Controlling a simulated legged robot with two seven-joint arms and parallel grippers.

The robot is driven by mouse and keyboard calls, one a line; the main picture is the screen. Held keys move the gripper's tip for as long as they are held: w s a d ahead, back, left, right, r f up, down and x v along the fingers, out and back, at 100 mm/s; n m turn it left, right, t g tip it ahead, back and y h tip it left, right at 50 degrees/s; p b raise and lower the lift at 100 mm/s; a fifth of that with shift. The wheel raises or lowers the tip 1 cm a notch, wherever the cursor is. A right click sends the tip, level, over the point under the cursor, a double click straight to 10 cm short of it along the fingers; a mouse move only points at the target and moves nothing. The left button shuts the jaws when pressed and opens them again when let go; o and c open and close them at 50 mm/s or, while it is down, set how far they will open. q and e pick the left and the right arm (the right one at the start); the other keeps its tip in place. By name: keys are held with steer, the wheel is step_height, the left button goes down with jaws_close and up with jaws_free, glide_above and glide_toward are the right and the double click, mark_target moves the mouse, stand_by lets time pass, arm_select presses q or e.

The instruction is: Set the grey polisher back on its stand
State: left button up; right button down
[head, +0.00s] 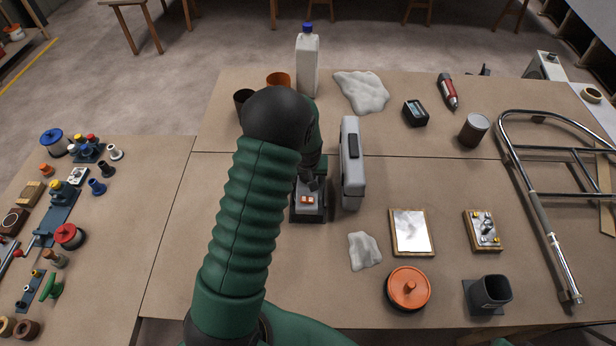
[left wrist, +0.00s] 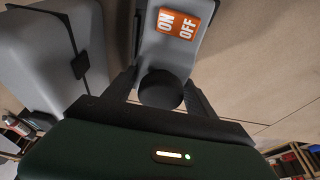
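A grey unit with an orange ON/OFF switch and a dark base (head: 309,212) stands on the bench in the middle of the head view. In the left wrist view its grey body (left wrist: 168,52) and a dark round knob are close up. I cannot tell for sure whether this is the polisher or its stand. My left gripper (head: 312,178) is right at its far end, partly hidden by my arm. In the left wrist view the fingers (left wrist: 160,80) are apart on either side of the knob, with small gaps. My right gripper is out of view.
A tall grey case (head: 351,185) stands close on the right. A dark holder (head: 490,292), an orange round tin (head: 408,288) and a mirror plate (head: 412,232) lie front right. A white bottle (head: 307,66) and cups stand behind my arm. A chrome rail (head: 545,225) lies far right.

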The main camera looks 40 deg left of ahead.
arm_select(q)
steer(key=shift+s+d, duration=0.15)
steer(key=shift+d, duration=0.05)
steer(key=shift+p+v, duration=0.9)
steer(key=shift+v, duration=0.2)
steer(key=p+v, duration=0.7)
steer(key=v, duration=0.1)
steer(key=shift+r, duration=0.45)
